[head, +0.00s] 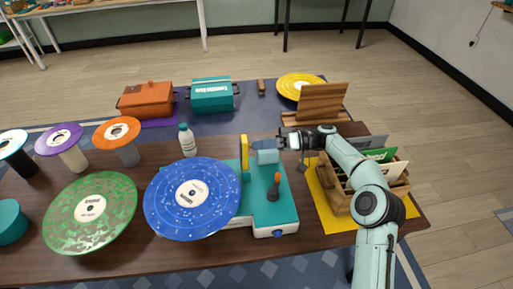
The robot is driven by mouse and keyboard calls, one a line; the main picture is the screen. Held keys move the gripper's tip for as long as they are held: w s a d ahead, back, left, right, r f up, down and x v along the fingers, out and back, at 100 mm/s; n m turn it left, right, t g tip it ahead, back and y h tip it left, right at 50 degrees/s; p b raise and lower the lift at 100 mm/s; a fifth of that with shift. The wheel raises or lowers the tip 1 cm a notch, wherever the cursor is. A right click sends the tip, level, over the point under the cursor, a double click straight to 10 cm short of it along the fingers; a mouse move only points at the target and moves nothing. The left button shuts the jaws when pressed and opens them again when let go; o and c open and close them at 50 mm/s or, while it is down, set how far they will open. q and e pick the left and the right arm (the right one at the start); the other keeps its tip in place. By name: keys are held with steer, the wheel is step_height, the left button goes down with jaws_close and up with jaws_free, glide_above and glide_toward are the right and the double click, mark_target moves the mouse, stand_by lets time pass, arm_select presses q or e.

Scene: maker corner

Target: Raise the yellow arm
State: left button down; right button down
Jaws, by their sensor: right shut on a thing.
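The yellow arm (244,157) stands roughly upright on the teal player (266,219), at the back right of the blue record (193,197). A blue-grey block (266,152) sits just right of the yellow arm and appears joined to it. My right gripper (284,143) comes in from the right and is shut at this block's right side. The exact contact is small and hard to make out. An orange-topped lever (275,184) stands on the player in front of the block. My left gripper is out of view.
A white bottle (187,140) stands behind the blue record. A wooden crate of sleeves (340,198) is under my right arm, and a wooden stand (322,102) is behind it. A green record (90,212) and several smaller discs on stands are at left.

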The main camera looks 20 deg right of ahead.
steer(key=shift+d, duration=0.1)
stand_by(0.5)
steer(key=c, duration=1)
jaws_free()
steer(key=shift+f, duration=0.1)
step_height(320, 180, up, 20)
steer(key=p, duration=0.3)
steer(key=shift+p, duration=0.3)
steer(key=shift+c, duration=0.4)
